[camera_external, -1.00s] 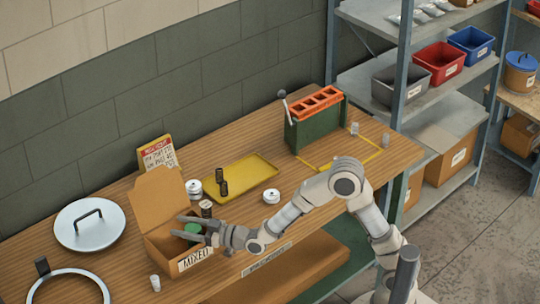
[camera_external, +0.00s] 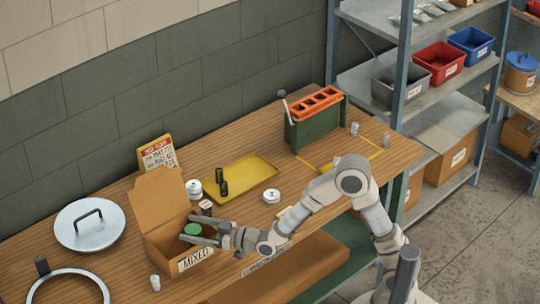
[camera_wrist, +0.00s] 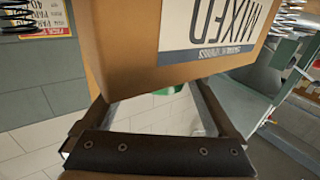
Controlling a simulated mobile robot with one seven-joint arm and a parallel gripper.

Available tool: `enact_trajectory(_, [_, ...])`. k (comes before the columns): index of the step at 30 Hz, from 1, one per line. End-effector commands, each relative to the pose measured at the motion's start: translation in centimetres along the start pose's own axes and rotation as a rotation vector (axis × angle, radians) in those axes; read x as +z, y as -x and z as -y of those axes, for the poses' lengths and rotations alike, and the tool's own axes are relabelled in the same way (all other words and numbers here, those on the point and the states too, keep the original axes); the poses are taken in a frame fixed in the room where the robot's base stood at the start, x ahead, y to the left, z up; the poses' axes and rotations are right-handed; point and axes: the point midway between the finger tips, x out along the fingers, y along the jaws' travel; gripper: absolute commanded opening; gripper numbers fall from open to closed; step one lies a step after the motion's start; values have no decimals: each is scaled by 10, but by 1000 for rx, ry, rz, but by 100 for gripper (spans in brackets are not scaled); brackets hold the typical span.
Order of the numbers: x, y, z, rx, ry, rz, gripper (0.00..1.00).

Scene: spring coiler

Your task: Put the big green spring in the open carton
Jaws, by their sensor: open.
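The green spring (camera_external: 193,229) shows as a green round top inside the opening of the cardboard carton (camera_external: 160,243); its lower part is hidden by the carton wall and my fingers. The carton stands on the bench with its lid flap up and a label reading MIXED on its front. My gripper (camera_external: 190,227) is open, with its fingers over the carton's right side, close to the spring. In the wrist view, the carton's labelled wall (camera_wrist: 150,60) fills the top, and a sliver of green (camera_wrist: 165,91) shows between my open fingers (camera_wrist: 150,98).
A yellow tray (camera_external: 256,175) with dark springs lies behind. White tins (camera_external: 271,196) and a dark-topped jar (camera_external: 206,208) stand nearby. A round metal lid (camera_external: 90,233) and a ring (camera_external: 66,275) lie left. A green machine (camera_external: 317,130) with orange top stands at the right.

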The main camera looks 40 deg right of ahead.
Motion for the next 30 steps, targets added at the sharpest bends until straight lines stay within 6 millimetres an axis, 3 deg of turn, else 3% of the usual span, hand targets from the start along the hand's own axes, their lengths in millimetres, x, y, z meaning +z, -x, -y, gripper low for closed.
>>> enact_trajectory(6, [-1, 44, 0, 1, 1, 1, 92])
enact_trajectory(12, [-1, 74, 0, 1, 1, 0, 92])
enact_trajectory(18, [0, 87, 0, 0, 0, -1, 92])
enact_trajectory(26, [0, 88, -1, 1, 0, 1, 92])
enact_trajectory(30, [-4, 91, -13, 20, 7, 39, 92])
